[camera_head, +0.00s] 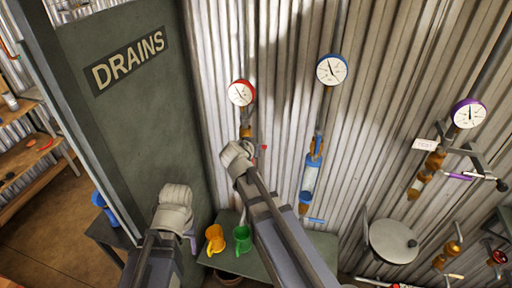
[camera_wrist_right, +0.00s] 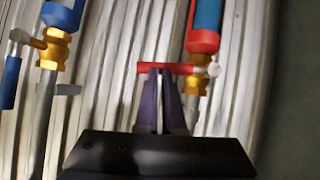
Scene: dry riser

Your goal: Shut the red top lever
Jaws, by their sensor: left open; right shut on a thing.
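The red top lever (camera_wrist_right: 175,68) lies roughly crosswise to its pipe, at a gold valve (camera_wrist_right: 197,78) beside the red sight tube (camera_wrist_right: 204,25). My right gripper (camera_wrist_right: 160,72) is shut on the lever with its purple fingers, left of the valve in the right wrist view. In the head view my right gripper (camera_head: 238,158) is below the red gauge (camera_head: 241,93) and hides most of this valve. A small red end of the lever shows just to its right. My left gripper (camera_head: 173,205) is open and empty in front of the DRAINS panel; its fingertips are hard to see.
A blue riser with a blue gauge (camera_head: 331,69) and a blue sight tube (camera_head: 310,175) stands to the right. A purple gauge (camera_head: 467,114) is farther right. An orange jug (camera_head: 215,240) and a green jug (camera_head: 242,239) stand on a low bench beneath. The DRAINS panel (camera_head: 125,120) is at left.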

